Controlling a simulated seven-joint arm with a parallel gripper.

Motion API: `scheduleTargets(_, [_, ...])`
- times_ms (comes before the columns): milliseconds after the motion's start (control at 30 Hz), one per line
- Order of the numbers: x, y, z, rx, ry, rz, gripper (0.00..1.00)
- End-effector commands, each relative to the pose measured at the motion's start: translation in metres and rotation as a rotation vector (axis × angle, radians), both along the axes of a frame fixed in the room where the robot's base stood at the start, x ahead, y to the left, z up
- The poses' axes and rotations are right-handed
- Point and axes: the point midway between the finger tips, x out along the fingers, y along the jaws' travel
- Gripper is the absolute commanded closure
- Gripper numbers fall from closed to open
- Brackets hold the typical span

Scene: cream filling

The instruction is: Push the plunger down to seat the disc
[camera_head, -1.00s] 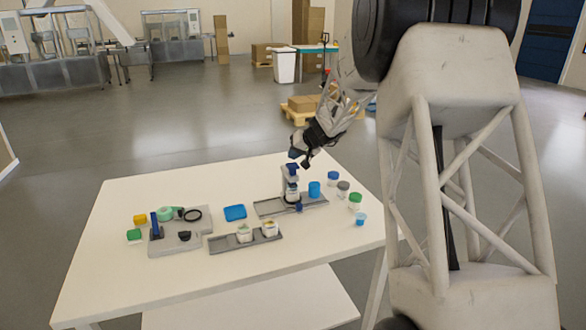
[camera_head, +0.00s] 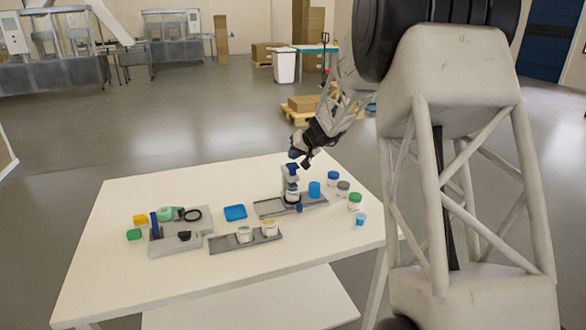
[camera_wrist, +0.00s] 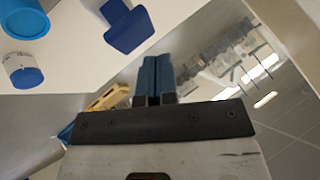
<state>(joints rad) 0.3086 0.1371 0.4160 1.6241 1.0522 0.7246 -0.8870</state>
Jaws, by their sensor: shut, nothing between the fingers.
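The press stand (camera_head: 285,184) is upright in a grey tray, and its plunger has a blue top (camera_head: 292,168). A white jar (camera_head: 292,197) is under it; the disc cannot be made out. My gripper (camera_head: 294,154) is just above the plunger top in the head view; I cannot tell whether they touch. In the wrist view its two blue fingers (camera_wrist: 155,78) are shut together and empty. A blue knob (camera_wrist: 128,28) shows beyond the fingertips there, apart from them, and seems to be the plunger top.
A blue cup (camera_head: 314,188) stands right of the press, with several lidded jars (camera_head: 343,188) farther right. A blue dish (camera_head: 235,212) and a grey tool board (camera_head: 165,246) are left. The table front is clear.

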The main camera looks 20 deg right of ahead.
Motion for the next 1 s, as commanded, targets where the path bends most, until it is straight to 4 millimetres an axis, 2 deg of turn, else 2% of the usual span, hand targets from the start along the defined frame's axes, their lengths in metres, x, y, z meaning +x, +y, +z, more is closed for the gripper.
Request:
scheduleTargets(533, [0.0,0.0,-0.0004,0.0,0.0,0.0,1.0])
scheduleTargets(1000, [0.0,-0.0001,-0.0093,0.0,0.0,0.0,1.0])
